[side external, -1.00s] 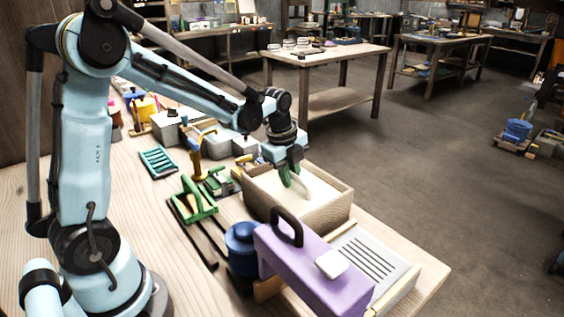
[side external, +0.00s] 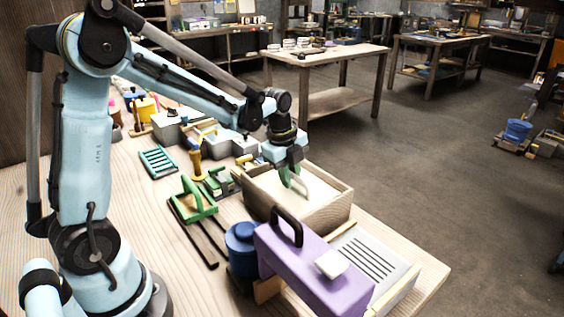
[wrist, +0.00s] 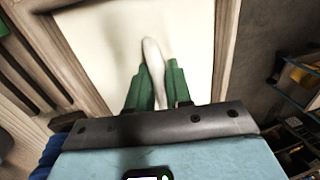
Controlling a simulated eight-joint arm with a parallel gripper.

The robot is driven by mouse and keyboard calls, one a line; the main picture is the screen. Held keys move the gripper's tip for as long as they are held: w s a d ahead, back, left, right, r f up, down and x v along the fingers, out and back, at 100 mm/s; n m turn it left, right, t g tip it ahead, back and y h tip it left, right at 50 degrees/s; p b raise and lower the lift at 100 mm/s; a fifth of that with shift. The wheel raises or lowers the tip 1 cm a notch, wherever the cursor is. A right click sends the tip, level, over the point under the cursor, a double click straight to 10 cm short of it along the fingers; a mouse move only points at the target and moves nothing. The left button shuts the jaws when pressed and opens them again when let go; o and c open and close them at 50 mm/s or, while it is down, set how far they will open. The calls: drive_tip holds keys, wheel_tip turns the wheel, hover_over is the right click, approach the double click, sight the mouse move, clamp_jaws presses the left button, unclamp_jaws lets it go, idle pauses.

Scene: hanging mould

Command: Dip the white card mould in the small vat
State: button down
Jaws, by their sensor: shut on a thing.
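The small vat (side external: 325,212) is a pale wooden box filled with a smooth cream surface, at the table's right edge. My gripper (side external: 292,180) points down over its left part, inside the rim as seen from the side. In the wrist view, my green fingers (wrist: 156,88) are closed around a narrow whitish piece, which I take as the white card mould (wrist: 153,55). It sticks out past the fingertips over the cream surface. Its lower end blends with the cream, so I cannot tell whether it touches or is under the surface.
A purple case (side external: 310,268) with a black handle and a white block (side external: 332,263) stands in front of the vat. A slotted tray (side external: 375,257) is at the right.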

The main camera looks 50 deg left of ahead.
idle(0.3)
drive_tip(key=shift+r, duration=4.15)
